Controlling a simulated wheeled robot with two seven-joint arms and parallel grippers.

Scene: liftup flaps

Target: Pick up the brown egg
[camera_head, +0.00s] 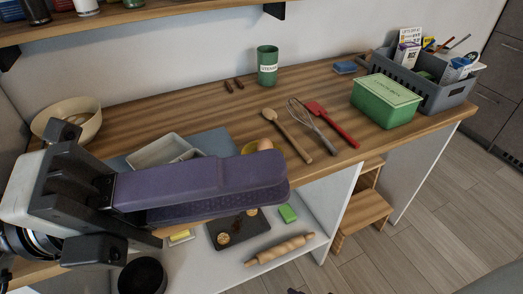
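My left gripper (286,182) reaches in from the left with long purple fingers over the wooden counter. The ribbed inner face of its lower finger shows below the upper finger, so the fingers look apart. I see nothing held between them. My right gripper is not recognisable in view.
Right of the egg lie a wooden spoon (288,134), a whisk (314,127) and a red spatula (331,122). A green lunch box (387,100) and grey basket (446,97) stand at right. A grey tray (163,150) and beige bowl (82,112) are at left. A rolling pin (280,250) lies below.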

